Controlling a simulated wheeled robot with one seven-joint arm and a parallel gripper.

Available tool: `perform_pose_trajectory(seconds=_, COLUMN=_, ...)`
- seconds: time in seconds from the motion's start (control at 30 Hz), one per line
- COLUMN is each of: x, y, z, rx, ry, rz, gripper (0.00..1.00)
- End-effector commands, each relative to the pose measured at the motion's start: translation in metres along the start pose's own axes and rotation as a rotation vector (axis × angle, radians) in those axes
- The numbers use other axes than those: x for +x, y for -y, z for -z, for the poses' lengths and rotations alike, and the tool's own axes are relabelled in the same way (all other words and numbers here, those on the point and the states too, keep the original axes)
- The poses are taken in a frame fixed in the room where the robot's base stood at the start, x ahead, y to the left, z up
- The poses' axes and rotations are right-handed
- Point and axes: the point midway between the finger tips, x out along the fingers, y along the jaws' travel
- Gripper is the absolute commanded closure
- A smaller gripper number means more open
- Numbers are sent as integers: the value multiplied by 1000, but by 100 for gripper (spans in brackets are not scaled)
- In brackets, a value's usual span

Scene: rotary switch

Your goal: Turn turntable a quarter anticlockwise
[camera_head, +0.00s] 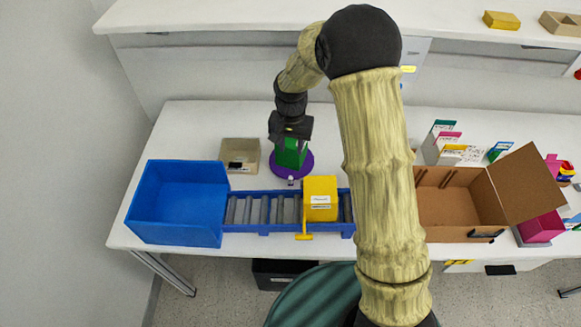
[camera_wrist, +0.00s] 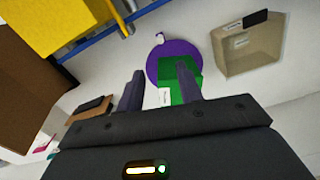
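The turntable is a purple disc (camera_head: 305,168) on the table, behind the roller conveyor. It also shows in the wrist view (camera_wrist: 158,62). A green block (camera_head: 290,157) stands on it, and the wrist view shows this block (camera_wrist: 180,97) with a white label. A small white marker (camera_head: 291,181) sits at the disc's front edge. My gripper (camera_head: 291,138) is over the block in the head view. In the wrist view my gripper (camera_wrist: 159,72) has its fingers apart; the right finger overlaps the block. Whether a finger touches it I cannot tell.
A beige bin (camera_head: 256,146) stands close left of the turntable. A blue bin (camera_head: 133,200) adjoins the conveyor (camera_head: 225,226), which carries a yellow box (camera_head: 320,186). An open cardboard box (camera_head: 455,208) stands at right. Bare table lies behind the turntable.

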Motion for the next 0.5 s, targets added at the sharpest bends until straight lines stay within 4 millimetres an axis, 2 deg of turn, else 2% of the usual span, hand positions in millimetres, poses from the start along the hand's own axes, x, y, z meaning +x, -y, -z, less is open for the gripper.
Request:
perform_pose_trajectory(seconds=0.37, x=2, y=2, z=0, rx=2, ry=2, rz=-1, gripper=64)
perform_pose_trajectory(seconds=0.5, x=9, y=2, z=0, rx=2, ry=5, rz=-3, gripper=64)
